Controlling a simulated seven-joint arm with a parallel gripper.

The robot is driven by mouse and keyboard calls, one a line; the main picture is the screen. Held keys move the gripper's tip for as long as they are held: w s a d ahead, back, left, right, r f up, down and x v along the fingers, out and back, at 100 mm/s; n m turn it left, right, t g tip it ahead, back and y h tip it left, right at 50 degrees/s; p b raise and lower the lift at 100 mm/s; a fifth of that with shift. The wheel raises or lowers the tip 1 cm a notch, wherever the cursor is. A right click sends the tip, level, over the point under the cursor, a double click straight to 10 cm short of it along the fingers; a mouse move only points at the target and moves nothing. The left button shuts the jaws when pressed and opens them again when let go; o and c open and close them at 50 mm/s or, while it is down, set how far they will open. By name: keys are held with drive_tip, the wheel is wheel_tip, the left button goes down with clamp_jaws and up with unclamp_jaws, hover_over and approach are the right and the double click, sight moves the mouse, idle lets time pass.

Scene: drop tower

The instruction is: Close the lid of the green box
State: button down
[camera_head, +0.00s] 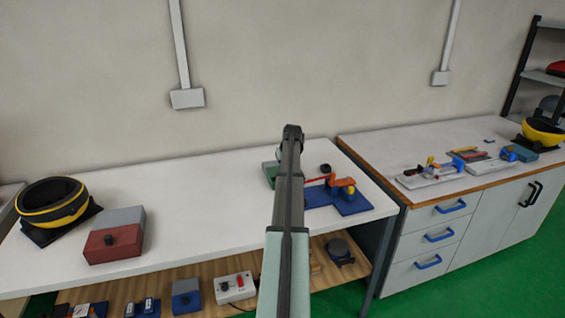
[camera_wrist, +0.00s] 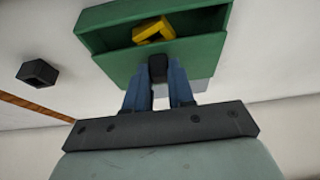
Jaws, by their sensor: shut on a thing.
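The green box (camera_wrist: 215,20) fills the top of the wrist view. It is partly open, with a yellow piece (camera_wrist: 153,30) inside the dark gap. Its green lid (camera_wrist: 120,66) lies on the near side of the gap and has a black knob (camera_wrist: 158,66). My gripper (camera_wrist: 157,82) has its two blue fingers shut on this knob. In the head view only a small part of the green box (camera_head: 270,170) shows on the white table; my arm covers the rest and my gripper.
A blue base with red and orange parts (camera_head: 340,198) stands right of my arm, with a small black cup (camera_head: 325,168) behind it. A red and grey box (camera_head: 114,236) and a black and yellow ring (camera_head: 52,204) stand at left. The table between is clear.

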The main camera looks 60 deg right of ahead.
drive_tip(key=s+a, duration=0.2)
drive_tip(key=shift+s+a, duration=0.3)
drive_tip(key=c, duration=1)
unclamp_jaws()
drive_tip(key=shift+o, duration=0.2)
drive_tip(key=v, duration=1.3)
drive_tip(key=shift+r, duration=0.4)
drive_tip(key=shift+a, duration=0.1)
